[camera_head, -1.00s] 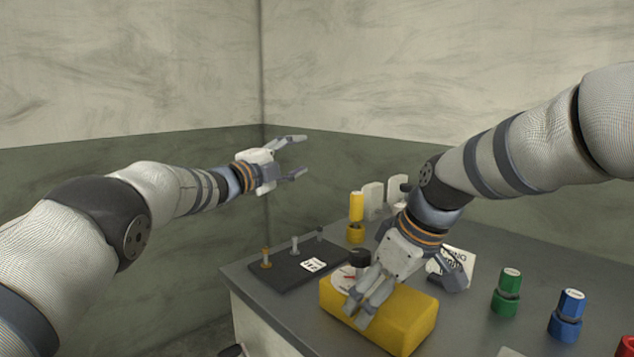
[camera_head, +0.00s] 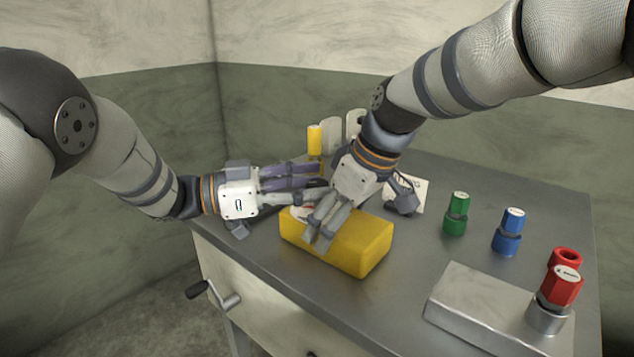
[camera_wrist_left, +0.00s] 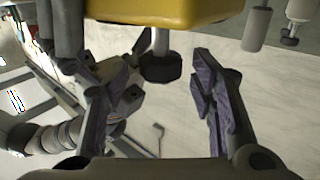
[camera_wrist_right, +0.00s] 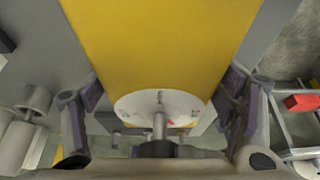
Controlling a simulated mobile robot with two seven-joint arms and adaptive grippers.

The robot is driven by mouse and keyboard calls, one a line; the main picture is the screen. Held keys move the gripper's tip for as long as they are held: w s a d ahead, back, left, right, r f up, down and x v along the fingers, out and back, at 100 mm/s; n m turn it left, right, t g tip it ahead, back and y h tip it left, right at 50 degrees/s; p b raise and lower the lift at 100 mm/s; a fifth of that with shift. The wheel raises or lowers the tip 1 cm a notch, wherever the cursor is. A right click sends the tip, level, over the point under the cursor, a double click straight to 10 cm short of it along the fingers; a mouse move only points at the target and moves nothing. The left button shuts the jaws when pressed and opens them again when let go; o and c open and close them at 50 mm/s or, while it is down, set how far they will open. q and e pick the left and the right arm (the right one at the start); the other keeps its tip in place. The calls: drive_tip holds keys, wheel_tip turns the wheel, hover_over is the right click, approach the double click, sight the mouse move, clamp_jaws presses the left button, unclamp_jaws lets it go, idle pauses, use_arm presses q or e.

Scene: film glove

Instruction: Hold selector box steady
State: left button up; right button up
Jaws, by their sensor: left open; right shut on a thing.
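The yellow selector box (camera_head: 352,243) lies on the grey table, with a white dial (camera_wrist_right: 150,103) on one face. My right gripper (camera_head: 318,232) is shut on the box, its fingers across the dial end; in the right wrist view its fingers flank the box. My left gripper (camera_head: 318,183) is open beside the dial end, its fingers pointing right. In the left wrist view, the dial's black knob (camera_wrist_left: 160,68) sits ahead between its open fingers, below the yellow box (camera_wrist_left: 165,10). In the head view my grippers hide most of the dial.
A yellow cylinder (camera_head: 315,140) stands behind my grippers. A crank (camera_head: 215,293) sticks out from the table's front.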

use_arm(q)
drive_tip(key=shift+w+d+f, duration=0.1)
drive_tip(key=shift+w+d, duration=0.1)
drive_tip(key=shift+d, duration=0.5)
drive_tip(key=c, duration=1.2)
drive_tip(key=shift+t, duration=0.3)
drive_tip(key=n+t+y, duration=0.1)
drive_tip(key=n+t, duration=0.1)
drive_tip(key=n+t+y, duration=0.1)
drive_tip(key=t, duration=0.1)
drive_tip(key=shift+n+t+y, duration=0.3)
drive_tip(key=shift+n+t, duration=0.1)
drive_tip(key=shift+r+n+t+y, duration=0.2)
drive_tip(key=shift+n+t+y, duration=1.7)
drive_tip(key=shift+t+y, duration=0.2)
drive_tip(key=shift+y, duration=0.3)
drive_tip(key=o, duration=1.2)
drive_tip(key=shift+f, duration=0.15)
